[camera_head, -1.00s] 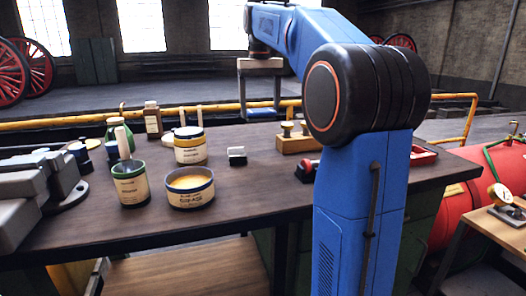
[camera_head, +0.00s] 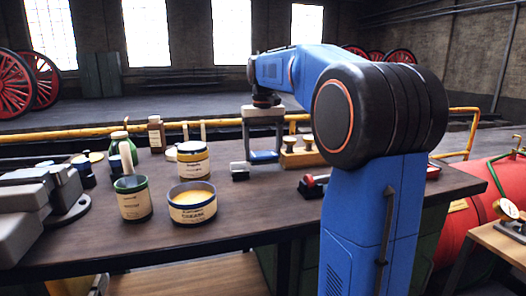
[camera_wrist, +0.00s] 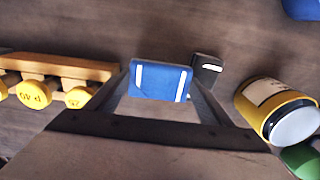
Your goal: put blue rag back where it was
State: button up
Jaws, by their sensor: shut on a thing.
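The blue rag (camera_head: 263,156) is a small flat blue piece with white stripes, held between the fingertips of my gripper (camera_head: 263,150). In the wrist view the rag (camera_wrist: 160,81) spans the gap between the two fingers, and my gripper (camera_wrist: 160,85) is shut on it. My gripper points down over the bench top, between the yellow-labelled jar and the wooden block. The rag is at or just above the bench surface; I cannot tell whether it touches.
A small dark block with a white top (camera_head: 240,171) lies close to the rag. A wooden block with brass knobs (camera_head: 301,154) stands to the right. The bench's front middle (camera_head: 255,205) is clear.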

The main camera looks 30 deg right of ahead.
aim_at(263, 153)
jog(key=shift+f, duration=0.4)
jog(key=o, duration=0.9)
notch_tip(263, 153, up, 13)
jog(key=shift+f, duration=0.1)
dwell(0.4)
